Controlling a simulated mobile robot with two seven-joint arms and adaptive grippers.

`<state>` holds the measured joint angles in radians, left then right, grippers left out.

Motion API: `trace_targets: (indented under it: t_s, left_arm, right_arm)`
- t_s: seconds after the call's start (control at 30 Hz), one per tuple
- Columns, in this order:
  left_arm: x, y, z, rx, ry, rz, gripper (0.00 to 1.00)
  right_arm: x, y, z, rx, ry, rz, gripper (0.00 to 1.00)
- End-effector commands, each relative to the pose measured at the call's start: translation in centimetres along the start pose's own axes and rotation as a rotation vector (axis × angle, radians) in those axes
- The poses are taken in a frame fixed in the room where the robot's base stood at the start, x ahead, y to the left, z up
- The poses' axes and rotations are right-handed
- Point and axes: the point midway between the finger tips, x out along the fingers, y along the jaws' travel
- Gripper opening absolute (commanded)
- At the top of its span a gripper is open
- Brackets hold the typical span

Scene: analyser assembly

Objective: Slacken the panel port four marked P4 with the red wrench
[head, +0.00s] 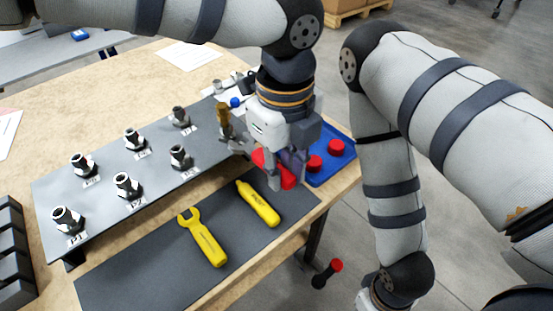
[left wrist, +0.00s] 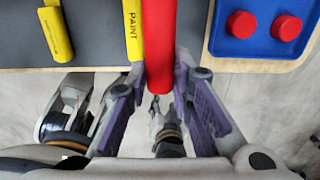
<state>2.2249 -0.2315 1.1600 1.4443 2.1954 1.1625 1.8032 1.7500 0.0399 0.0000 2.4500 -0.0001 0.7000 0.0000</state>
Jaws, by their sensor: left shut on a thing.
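My left gripper (head: 272,178) is shut on the red wrench (head: 287,180), just past the panel's right end. The wrench's red handle also shows in the left wrist view (left wrist: 159,45), between the two fingers. Its head is hidden or too small to make out. The grey panel (head: 105,212) carries several metal ports with small labels. A brass-coloured port (head: 223,116) stands near the gripper, at the panel's right end. The labels there are too small to read, so I cannot tell which port is P4.
A yellow open-ended wrench (head: 205,238) and another yellow tool (head: 259,204) lie on the dark mat (head: 150,278). A blue tray (head: 345,157) with red caps (head: 336,147) is right of the gripper. Dark bins (head: 12,255) stand at the left.

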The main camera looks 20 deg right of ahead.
Motion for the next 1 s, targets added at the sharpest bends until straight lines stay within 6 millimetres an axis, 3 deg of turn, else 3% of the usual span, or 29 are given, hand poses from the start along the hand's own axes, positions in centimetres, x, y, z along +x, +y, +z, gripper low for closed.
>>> trace_targets:
  t_s: [0.27,0.63,1.0]
  left_arm:
    - [-0.2,0.0,-0.2,0.001,-0.001,-0.001,0.00]
    - [-2.5,0.0,-3.0,-0.001,-0.001,-0.002,0.00]
    - [-8.7,-0.1,-2.9,-0.001,-0.001,-0.001,0.00]
  right_arm:
    - [-0.1,0.0,0.0,0.000,0.002,0.000,0.40]
    - [-0.2,0.0,-0.1,0.000,0.007,0.000,0.40]
    - [-0.2,0.0,-0.1,0.000,0.007,0.000,0.40]
